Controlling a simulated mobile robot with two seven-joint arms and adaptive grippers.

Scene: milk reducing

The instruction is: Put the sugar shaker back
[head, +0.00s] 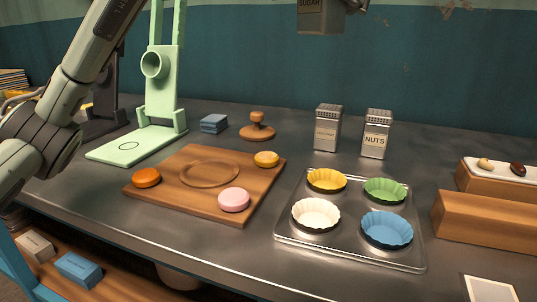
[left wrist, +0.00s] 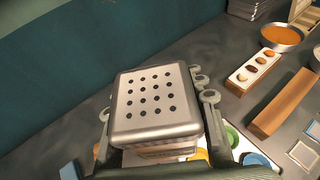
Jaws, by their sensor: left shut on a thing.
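The sugar shaker (head: 316,16) is at the top edge of the head view, held in the air before the wall, its upper part cut off. In the left wrist view its square, holed metal lid (left wrist: 155,103) faces the camera. My left gripper (head: 350,7) is shut on it, with fingers on both sides of the shaker. Two similar shakers stand on the counter below: one with an unreadable label (head: 327,128) and one labelled NUTS (head: 376,134). My right gripper is in neither view.
A metal tray (head: 348,252) with yellow, green, white and blue cups lies in front of the shakers. A wooden board (head: 190,207) with three coloured discs is left of it. A wooden stamp (head: 257,128) and wooden blocks (head: 485,222) flank the shakers. Bare counter lies right of NUTS.

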